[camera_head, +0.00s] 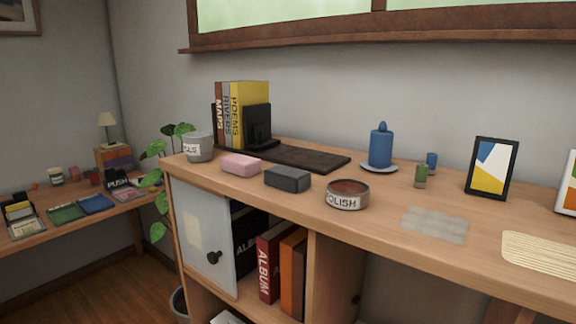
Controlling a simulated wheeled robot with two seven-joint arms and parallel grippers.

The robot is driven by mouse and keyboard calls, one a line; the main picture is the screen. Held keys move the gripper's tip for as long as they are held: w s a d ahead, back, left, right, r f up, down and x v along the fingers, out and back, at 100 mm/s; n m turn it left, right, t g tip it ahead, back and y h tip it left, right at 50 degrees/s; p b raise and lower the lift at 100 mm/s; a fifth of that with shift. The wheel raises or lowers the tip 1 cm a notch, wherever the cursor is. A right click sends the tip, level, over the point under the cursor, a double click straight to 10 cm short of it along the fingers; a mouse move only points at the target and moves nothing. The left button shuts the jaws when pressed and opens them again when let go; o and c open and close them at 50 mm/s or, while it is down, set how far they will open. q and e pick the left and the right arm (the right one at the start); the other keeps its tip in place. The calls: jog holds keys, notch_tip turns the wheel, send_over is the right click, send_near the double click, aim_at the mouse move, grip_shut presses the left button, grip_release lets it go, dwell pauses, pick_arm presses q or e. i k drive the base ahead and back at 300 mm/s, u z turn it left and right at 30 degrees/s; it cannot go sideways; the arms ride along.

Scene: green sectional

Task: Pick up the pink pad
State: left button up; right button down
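The pink pad (240,164) is a small rounded block. It lies on the wooden top of the shelf unit (400,200), near the front left edge. A grey pot (199,147) stands to its left and a dark grey block (287,179) lies to its right, a little nearer the front. Nothing covers the pad. Neither of my grippers shows in the head view.
A dark mat (310,158) lies behind the pad, with upright books (243,110) at its left end. A polish tin (347,194), a blue candle (381,146) and a picture frame (491,168) stand further right. A plant (158,165) is beyond the left edge.

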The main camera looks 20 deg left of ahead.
aim_at(242, 166)
jog(key=z, duration=2.95)
jog(key=k, duration=2.2)
jog(key=u, duration=1.95)
